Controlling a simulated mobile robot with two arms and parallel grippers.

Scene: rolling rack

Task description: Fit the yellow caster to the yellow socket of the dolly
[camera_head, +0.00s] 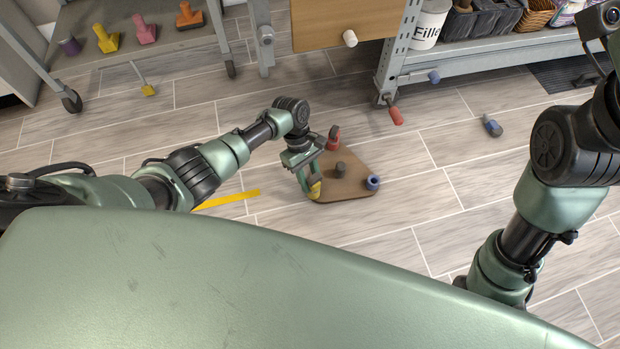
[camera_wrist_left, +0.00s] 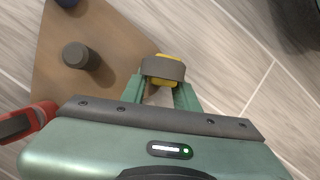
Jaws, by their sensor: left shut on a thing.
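The dolly (camera_head: 345,190) is a brown triangular board lying on the floor, with a grey post in its middle. It also shows in the left wrist view (camera_wrist_left: 105,50). My left gripper (camera_head: 308,187) reaches down at the board's near left corner. It is shut on the yellow caster (camera_wrist_left: 170,84), whose grey-brown wheel (camera_wrist_left: 163,68) shows between the fingertips. In the head view yellow (camera_head: 315,190) shows at the fingertips. The yellow socket cannot be told apart there, and I cannot tell whether the caster is seated. My right gripper is out of view.
The dolly has a red fitting (camera_head: 333,138) at its far corner and a blue socket (camera_head: 372,183) at its right corner. A blue caster (camera_head: 492,125) and a red piece (camera_head: 396,116) lie on the floor. A yellow strip (camera_head: 228,200) lies left. Shelves stand behind.

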